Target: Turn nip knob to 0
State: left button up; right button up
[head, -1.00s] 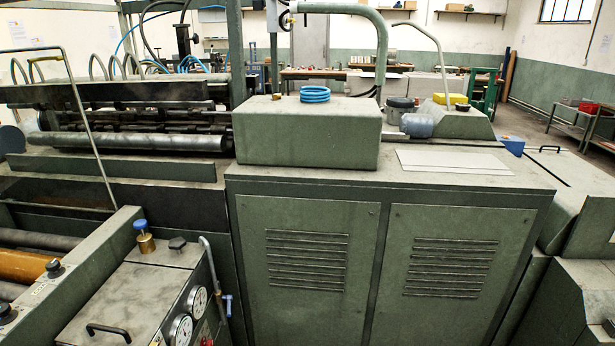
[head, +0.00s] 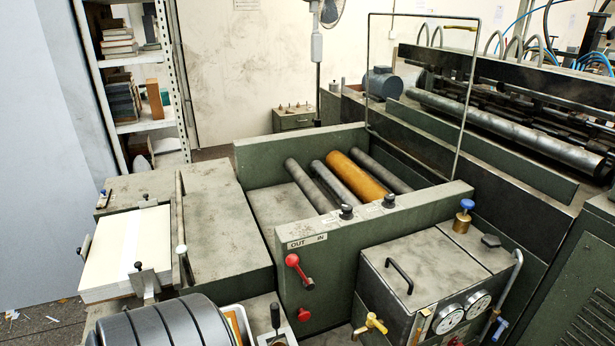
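Two small black knobs sit on the top edge of the green side wall of the roller section. One black knob (head: 346,211) is on the left and the other black knob (head: 389,200) is a little to the right. Small pale labels lie beside them, too small to read, so I cannot tell which is the nip knob or where it points. Neither of my grippers is in view.
Grey rollers and an orange roller (head: 356,174) lie behind the wall. A red lever (head: 298,268) sticks out in front under an OUT/IN label. A gauge box (head: 430,270) stands at the right front. A paper stack (head: 130,248) lies at the left.

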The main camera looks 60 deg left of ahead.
aim_at(347, 209)
jog(key=u, duration=1.5)
